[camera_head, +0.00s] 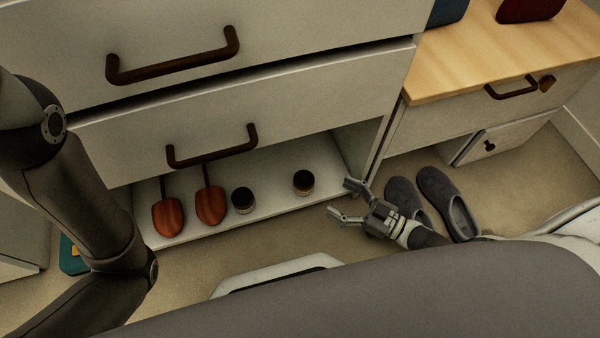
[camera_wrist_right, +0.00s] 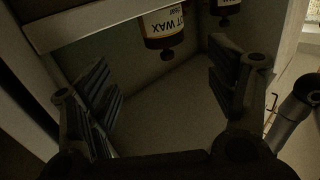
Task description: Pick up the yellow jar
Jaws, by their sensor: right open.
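Two small dark-topped jars with pale, yellowish bands stand on the low shelf: a right one (camera_head: 303,184) and a left one (camera_head: 243,201). I cannot tell by colour which is the yellow jar. In the right wrist view, a jar with a cream label reading "WAX" (camera_wrist_right: 163,28) shows at the top, beyond the fingers, and a smaller second jar (camera_wrist_right: 225,8) is at the top edge. My right gripper (camera_head: 346,201) is open and empty, just right of the right jar and apart from it. My left arm shows, but its gripper does not.
A drawer with a dark handle (camera_head: 212,150) overhangs the shelf. Grey slippers (camera_head: 448,203) lie on the floor beside my right gripper. A side panel (camera_head: 375,150) bounds the shelf's right.

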